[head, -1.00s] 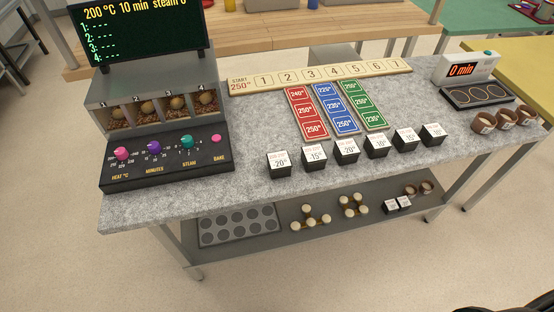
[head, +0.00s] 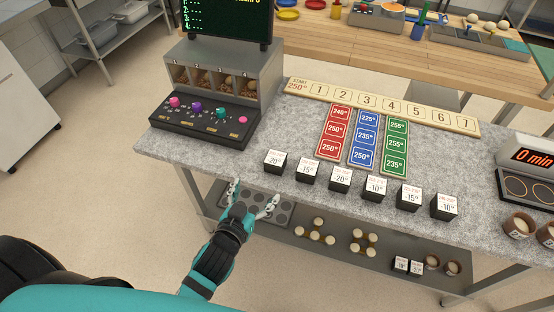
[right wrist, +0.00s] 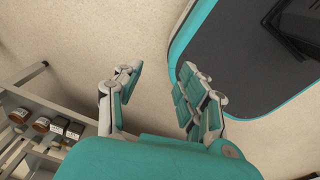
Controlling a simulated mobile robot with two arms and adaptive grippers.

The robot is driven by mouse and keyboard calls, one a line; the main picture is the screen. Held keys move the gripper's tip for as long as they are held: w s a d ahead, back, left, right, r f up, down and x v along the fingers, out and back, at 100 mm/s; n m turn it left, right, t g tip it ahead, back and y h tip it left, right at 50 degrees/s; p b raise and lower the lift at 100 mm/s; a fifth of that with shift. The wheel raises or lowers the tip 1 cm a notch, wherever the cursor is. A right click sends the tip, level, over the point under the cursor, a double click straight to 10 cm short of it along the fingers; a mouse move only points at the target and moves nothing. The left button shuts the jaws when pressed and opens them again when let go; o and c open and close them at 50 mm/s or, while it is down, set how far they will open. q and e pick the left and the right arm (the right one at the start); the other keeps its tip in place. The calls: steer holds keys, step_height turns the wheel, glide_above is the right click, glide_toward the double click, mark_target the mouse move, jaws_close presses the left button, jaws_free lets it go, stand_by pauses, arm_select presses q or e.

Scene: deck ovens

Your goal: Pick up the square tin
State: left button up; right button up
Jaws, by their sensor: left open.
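I cannot make out a square tin for certain in either view. A dark tray with round wells (head: 285,232) lies on the lower shelf under the counter. My left gripper (head: 253,196) reaches in from below with its fingers spread, empty, in front of the counter's front edge. It hides part of the tray from the head view. My right gripper (right wrist: 160,78) shows in the right wrist view with its fingers apart and nothing between them, above bare floor. It is not in the head view.
The grey counter (head: 290,140) holds a control box (head: 205,118), coloured number cards, and a row of black-and-white cubes (head: 340,180). The lower shelf (head: 335,255) also bears clusters of pale round pieces and small cups. Open floor lies left of the counter.

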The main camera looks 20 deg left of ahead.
arm_select(q)
steer(key=p, duration=0.1)
glide_toward(275, 159)
steer(key=p+x, duration=0.1)
steer(key=x, duration=0.3)
steer(key=shift+w+r, duration=0.2)
steer(key=shift+x, duration=0.8)
steer(key=x, duration=0.4)
steer(key=shift+f+p, duration=0.25)
steer(key=shift+p, duration=0.05)
steer(key=shift+w+f, duration=0.1)
steer(key=shift+w, duration=0.2)
steer(key=shift+c, duration=0.2)
steer(key=c, duration=1.3)
steer(key=shift+c, duration=0.3)
arm_select(e)
steer(key=r, duration=0.1)
steer(key=a+r, duration=0.1)
steer(key=a, duration=0.1)
steer(key=shift+w+r, duration=0.25)
steer(key=shift+r, duration=0.15)
